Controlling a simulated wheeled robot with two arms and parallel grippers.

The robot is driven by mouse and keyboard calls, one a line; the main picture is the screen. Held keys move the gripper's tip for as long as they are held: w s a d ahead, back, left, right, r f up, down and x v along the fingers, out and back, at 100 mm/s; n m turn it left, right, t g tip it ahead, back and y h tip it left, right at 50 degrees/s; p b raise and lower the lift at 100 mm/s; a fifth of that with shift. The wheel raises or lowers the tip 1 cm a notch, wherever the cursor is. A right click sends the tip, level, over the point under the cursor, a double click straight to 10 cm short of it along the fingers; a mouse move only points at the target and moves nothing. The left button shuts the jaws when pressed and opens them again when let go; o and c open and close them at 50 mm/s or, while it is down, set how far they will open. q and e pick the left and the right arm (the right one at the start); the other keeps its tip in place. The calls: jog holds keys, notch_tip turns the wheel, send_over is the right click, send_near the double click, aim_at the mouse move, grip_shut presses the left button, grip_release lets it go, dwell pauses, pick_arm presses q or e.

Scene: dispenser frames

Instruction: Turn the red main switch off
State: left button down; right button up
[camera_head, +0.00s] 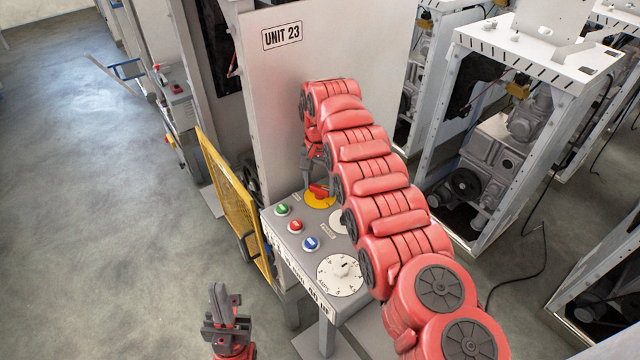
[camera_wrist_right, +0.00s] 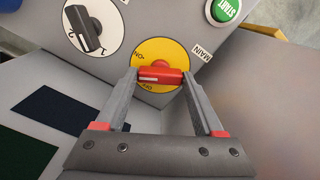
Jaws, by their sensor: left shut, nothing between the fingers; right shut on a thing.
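The red main switch (camera_wrist_right: 160,76) sits on a round yellow plate (camera_wrist_right: 158,50) marked MAIN in the right wrist view. My right gripper (camera_wrist_right: 161,78) is shut on the switch handle, one finger at each end. In the head view the yellow plate (camera_head: 320,199) shows at the back of the control panel (camera_head: 275,222), with the red handle (camera_head: 318,190) on it and my right gripper (camera_head: 316,188) reaching it from above. My left gripper (camera_head: 222,292) is shut and empty, low in the picture, left of the panel and away from it.
The panel also carries a green button (camera_head: 282,210), a red button (camera_head: 295,226), a blue button (camera_head: 311,244) and a white dial (camera_head: 342,274). A black knob (camera_wrist_right: 86,28) is beside the main switch. A yellow mesh guard (camera_head: 228,190) stands left of the panel. Open floor lies further left.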

jog(key=n, duration=0.6)
jog(key=shift+r, duration=0.1)
jog(key=n, duration=0.6)
dwell(0.5)
jog(key=o, duration=1.4)
jog(key=shift+r, duration=0.1)
